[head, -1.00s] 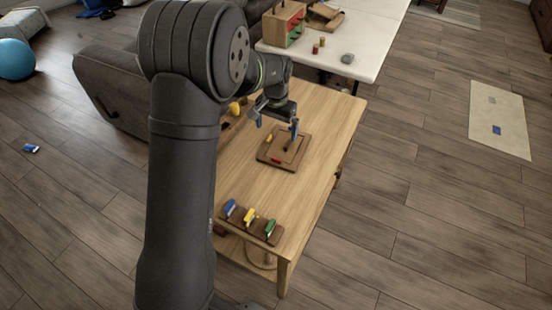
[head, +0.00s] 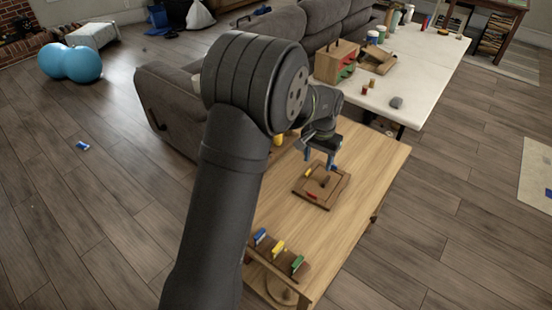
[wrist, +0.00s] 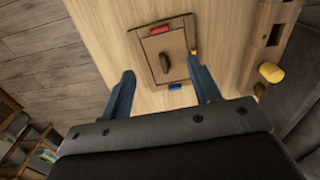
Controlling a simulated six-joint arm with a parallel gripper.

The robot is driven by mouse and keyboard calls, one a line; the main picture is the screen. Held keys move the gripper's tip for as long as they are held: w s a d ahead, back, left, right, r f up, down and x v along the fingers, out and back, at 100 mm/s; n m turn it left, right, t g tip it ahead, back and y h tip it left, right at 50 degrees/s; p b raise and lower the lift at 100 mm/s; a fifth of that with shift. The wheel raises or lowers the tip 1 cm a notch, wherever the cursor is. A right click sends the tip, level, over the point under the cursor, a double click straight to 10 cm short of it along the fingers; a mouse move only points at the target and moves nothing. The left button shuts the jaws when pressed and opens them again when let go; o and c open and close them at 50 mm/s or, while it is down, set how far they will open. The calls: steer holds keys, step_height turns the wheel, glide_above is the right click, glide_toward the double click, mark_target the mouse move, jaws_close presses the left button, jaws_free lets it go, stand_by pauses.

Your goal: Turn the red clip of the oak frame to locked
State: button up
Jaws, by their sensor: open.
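The oak frame (head: 335,196) lies flat on the wooden table, a square panel with a dark handle at its middle. It also shows in the wrist view (wrist: 147,66). Its red clip (head: 311,196) sits on the near edge in the head view and on the top edge in the wrist view (wrist: 160,30). A yellow clip (wrist: 193,52) and a blue clip (wrist: 175,87) sit on other edges. My gripper (head: 320,157) is open and empty above the frame's far side. In the wrist view, its blue fingers (wrist: 161,68) are spread, apart from the red clip.
A wooden rack with blue, yellow and green clips (head: 279,248) stands on the table's near end. A wooden block with a yellow knob (wrist: 271,73) is beside the frame. A grey sofa (head: 180,95) and white table (head: 425,70) stand beyond. Table right of the frame is clear.

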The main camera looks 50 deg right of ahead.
mark_target(312, 194)
step_height(312, 194, down, 16)
steer(key=shift+f, duration=0.2)
steer(key=shift+c, duration=0.5)
steer(key=c, duration=0.9)
